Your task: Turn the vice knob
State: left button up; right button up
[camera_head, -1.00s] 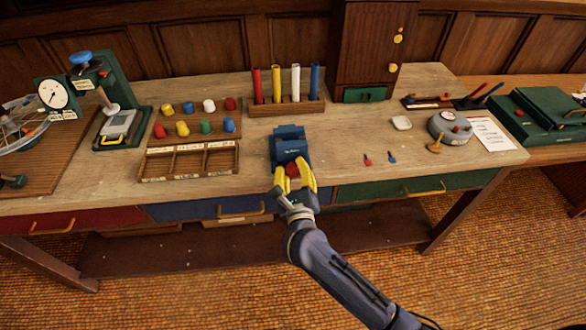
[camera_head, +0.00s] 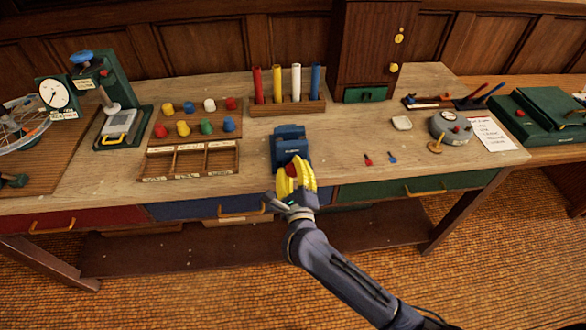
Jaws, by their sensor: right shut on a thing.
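The blue vice (camera_head: 289,143) stands at the front edge of the wooden bench, near the middle. Its red knob (camera_head: 289,171) faces the front and is mostly hidden behind yellow fingers. My right gripper (camera_head: 293,178) reaches in from the lower right and is shut on the knob. Its fingers now show close together, one largely in front of the other. My left gripper is not in view.
A compartment tray (camera_head: 190,160) and a board of coloured caps (camera_head: 194,124) lie left of the vice. A rack of coloured tubes (camera_head: 287,106) stands behind. Small red and blue pieces (camera_head: 368,160) lie to the right. Bench drawers (camera_head: 417,189) are below.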

jog(key=shift+a+r, duration=0.1)
jog(key=shift+r, duration=0.2)
jog(key=o, duration=1.3)
jog(key=shift+f, duration=0.15)
jog(key=shift+c, duration=0.2)
jog(key=shift+f, duration=0.1)
jog(key=shift+f, duration=0.1)
jog(key=shift+s, duration=0.15)
jog(key=shift+s+f, duration=0.1)
jog(key=shift+s, duration=0.15)
jog(key=s+d, duration=0.1)
jog(key=s, duration=0.6)
jog(key=shift+r, duration=0.35)
